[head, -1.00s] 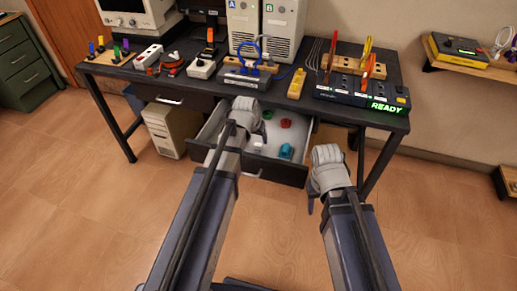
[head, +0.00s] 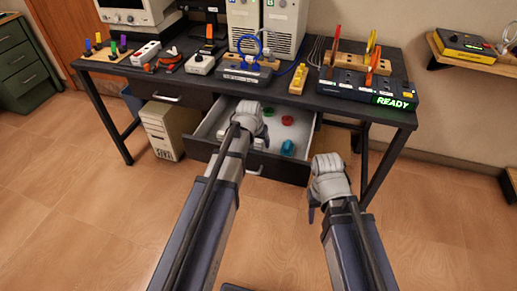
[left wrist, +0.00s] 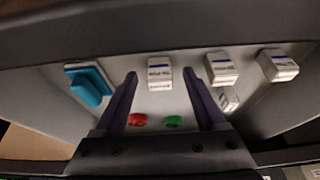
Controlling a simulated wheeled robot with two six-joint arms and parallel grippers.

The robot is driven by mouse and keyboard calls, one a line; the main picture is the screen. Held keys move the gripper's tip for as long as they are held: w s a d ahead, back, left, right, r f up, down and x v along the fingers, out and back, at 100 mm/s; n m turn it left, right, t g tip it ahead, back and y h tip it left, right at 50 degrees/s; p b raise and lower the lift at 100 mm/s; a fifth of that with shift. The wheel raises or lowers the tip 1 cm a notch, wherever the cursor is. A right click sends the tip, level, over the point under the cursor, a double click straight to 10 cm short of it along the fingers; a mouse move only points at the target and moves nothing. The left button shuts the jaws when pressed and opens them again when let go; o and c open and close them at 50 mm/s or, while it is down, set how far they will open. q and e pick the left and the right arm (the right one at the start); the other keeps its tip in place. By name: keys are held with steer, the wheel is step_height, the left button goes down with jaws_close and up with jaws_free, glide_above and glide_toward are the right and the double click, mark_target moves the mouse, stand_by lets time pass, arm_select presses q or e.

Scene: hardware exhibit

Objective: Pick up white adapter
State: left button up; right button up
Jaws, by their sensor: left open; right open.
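Several white adapters lie in the open drawer (head: 205,128). In the left wrist view one white adapter (left wrist: 160,74) shows between the fingertips of my left gripper (left wrist: 159,80), with no visible contact. More white adapters sit to its right, one (left wrist: 221,68) close by and another (left wrist: 278,65) further out; a further white block (left wrist: 228,98) is partly hidden behind a finger. In the head view my left gripper (head: 258,125) is over the drawer, open and empty, and hides part of the contents. My right gripper (head: 314,198) is open and empty, in front of the desk, right of the drawer.
A blue item (left wrist: 88,85) and red (left wrist: 137,119) and green (left wrist: 172,122) pieces share the drawer. Drawer walls stand around the left gripper. The desk (head: 215,85) above carries power strips, a yellow block (head: 298,78) and a READY box (head: 365,95). Open floor lies in front.

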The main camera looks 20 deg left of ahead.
arm_select(q)
jaws_close()
stand_by(0.5)
